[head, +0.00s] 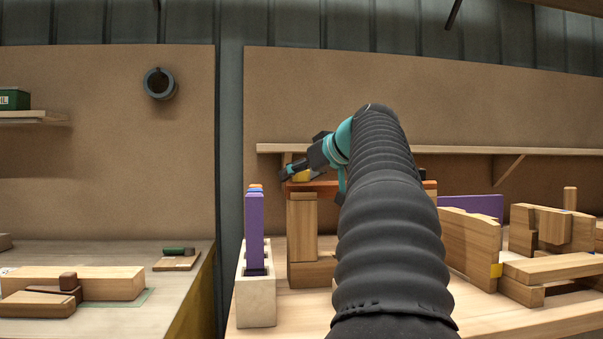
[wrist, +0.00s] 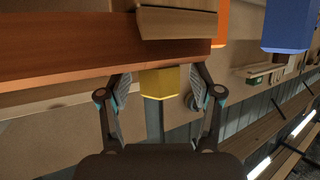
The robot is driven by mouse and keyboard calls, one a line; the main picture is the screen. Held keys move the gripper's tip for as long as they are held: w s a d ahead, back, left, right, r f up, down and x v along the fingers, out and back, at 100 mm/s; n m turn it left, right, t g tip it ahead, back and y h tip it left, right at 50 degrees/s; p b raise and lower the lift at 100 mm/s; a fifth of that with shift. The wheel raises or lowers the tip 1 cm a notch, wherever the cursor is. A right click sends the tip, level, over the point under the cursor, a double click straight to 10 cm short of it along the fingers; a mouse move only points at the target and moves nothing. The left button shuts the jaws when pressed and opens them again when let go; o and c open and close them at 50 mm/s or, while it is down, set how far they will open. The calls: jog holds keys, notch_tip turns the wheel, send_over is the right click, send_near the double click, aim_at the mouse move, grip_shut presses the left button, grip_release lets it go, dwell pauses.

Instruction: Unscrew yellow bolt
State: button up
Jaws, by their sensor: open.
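The yellow bolt (wrist: 160,83) shows in the wrist view beside a long reddish-orange wooden beam (wrist: 70,62). My gripper (wrist: 160,97) is open, with one finger on each side of the bolt. Gaps show between the bolt and both fingers, so it is not gripped. In the head view the yellow bolt (head: 301,177) is a small patch at the left end of the beam (head: 322,186), partly behind my gripper (head: 291,172). The beam rests on wooden blocks (head: 302,225), and my arm hides much of it.
A purple post (head: 254,228) stands in a pale block (head: 257,300) left of the beam. Wooden pieces (head: 470,240) crowd the bench at right. A wall shelf (head: 470,150) runs behind. Orange (wrist: 221,22) and blue (wrist: 287,24) parts show in the wrist view.

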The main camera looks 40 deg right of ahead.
grip_shut()
jog(key=shift+d+r+n+y+p, duration=0.2)
jog(key=shift+n+y+p, duration=0.4)
jog(key=shift+n+y, duration=0.25)
jog(key=n+y+p, duration=0.2)
jog(key=y, duration=0.1)
jog(key=shift+r+g+p, duration=0.2)
jog(key=shift+g+p, duration=0.1)
jog(key=shift+g, duration=0.1)
jog(key=shift+a+f+n+y, duration=0.1)
jog(key=shift+f+n+y, duration=0.2)
jog(key=shift+n, duration=0.25)
jog(key=shift+a+r+n+g+y, duration=0.15)
jog(key=shift+n+g+y, duration=0.85)
jog(key=shift+n+y, duration=0.75)
jog(key=shift+c, duration=0.3)
grip_release()
